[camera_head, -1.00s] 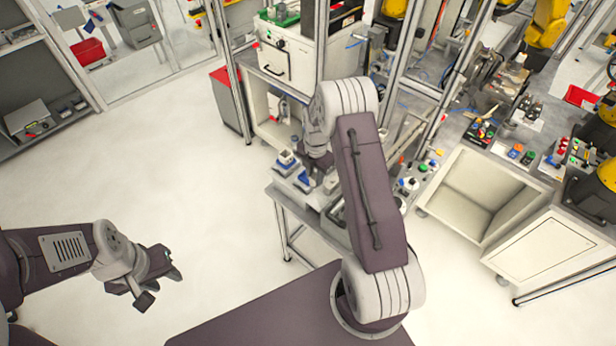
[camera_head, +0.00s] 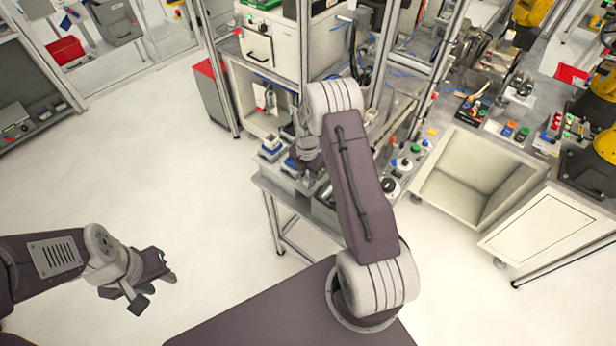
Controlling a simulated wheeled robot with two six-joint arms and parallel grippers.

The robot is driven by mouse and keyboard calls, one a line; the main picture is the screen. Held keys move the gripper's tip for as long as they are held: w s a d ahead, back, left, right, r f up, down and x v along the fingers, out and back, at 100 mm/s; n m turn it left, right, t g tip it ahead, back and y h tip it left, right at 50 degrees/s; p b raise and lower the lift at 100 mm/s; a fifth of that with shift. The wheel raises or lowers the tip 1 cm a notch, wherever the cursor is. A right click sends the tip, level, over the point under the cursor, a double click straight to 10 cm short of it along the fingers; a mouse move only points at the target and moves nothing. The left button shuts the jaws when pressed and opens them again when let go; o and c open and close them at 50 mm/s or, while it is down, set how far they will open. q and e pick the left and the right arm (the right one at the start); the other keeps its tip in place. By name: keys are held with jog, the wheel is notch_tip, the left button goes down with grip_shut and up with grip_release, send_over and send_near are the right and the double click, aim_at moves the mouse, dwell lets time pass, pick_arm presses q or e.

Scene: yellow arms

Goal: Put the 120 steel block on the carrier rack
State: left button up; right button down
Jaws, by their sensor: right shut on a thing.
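My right gripper (camera_head: 308,162) is over the small metal side table (camera_head: 272,185), pointing down. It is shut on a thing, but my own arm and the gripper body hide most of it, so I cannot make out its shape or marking. Small grey-and-blue holders (camera_head: 271,149) stand on the table just left of the gripper. I cannot tell which part is the carrier rack, nor pick out the 120 steel block. My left gripper (camera_head: 150,283) is open and empty over bare floor at the lower left, far from the table.
A white machine cabinet (camera_head: 272,48) and metal frame posts (camera_head: 305,50) stand close behind the table. An open white cabinet (camera_head: 465,180) and a bench with small coloured parts lie to the right. The white floor (camera_head: 190,160) left of the table is clear.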

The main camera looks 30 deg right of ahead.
jog(key=shift+w+a, duration=0.1)
jog(key=shift+a, duration=0.15)
jog(key=shift+d+f+b, duration=0.3)
jog(key=shift+d+f, duration=0.05)
jog(key=shift+f, duration=0.25)
jog(key=shift+a, duration=0.2)
jog(key=c, duration=1.1)
grip_release()
jog(key=shift+d, duration=0.15)
jog(key=shift+o, duration=0.2)
